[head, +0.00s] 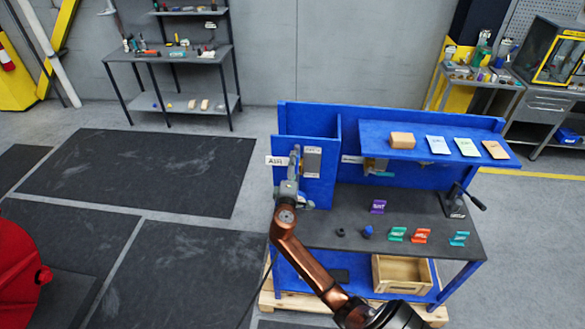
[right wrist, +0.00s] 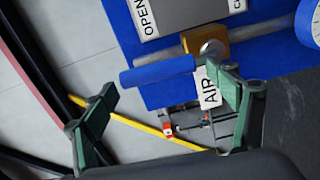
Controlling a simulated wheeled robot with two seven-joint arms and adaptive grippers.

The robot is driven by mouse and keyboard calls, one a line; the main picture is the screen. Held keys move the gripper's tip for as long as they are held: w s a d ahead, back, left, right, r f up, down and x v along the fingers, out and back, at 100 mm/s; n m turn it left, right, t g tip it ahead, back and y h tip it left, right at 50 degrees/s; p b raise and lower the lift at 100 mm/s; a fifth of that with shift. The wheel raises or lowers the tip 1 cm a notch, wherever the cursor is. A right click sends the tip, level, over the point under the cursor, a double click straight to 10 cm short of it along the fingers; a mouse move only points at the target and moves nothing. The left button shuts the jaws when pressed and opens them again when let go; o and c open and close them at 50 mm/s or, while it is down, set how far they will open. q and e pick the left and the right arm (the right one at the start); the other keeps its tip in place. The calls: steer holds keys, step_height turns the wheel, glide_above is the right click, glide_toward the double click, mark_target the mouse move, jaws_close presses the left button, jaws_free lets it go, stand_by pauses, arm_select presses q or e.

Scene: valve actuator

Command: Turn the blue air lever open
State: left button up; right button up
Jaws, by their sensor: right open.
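The blue air lever (right wrist: 158,73) shows in the right wrist view as a short blue bar, joined at its right end to a brass-yellow valve body (right wrist: 208,42) on a grey pipe. A white AIR tag (right wrist: 208,92) hangs beside it. A plate above carries an OPEN label (right wrist: 146,18) and another cut-off label. My right gripper (right wrist: 165,84) is open, its green fingers spread on either side of the lever in the picture; I see no clear contact. In the head view my right gripper (head: 291,178) is at the blue left panel and mostly hides the lever. My left gripper is out of view.
The blue workbench has a dark top (head: 345,222) with several small coloured parts. A shelf (head: 375,143) holds a box and cards. A black handled device (head: 456,203) stands at the right edge. A wooden crate (head: 402,290) sits below. Floor left of the bench is clear.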

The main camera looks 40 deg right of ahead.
steer(key=v, duration=1.2)
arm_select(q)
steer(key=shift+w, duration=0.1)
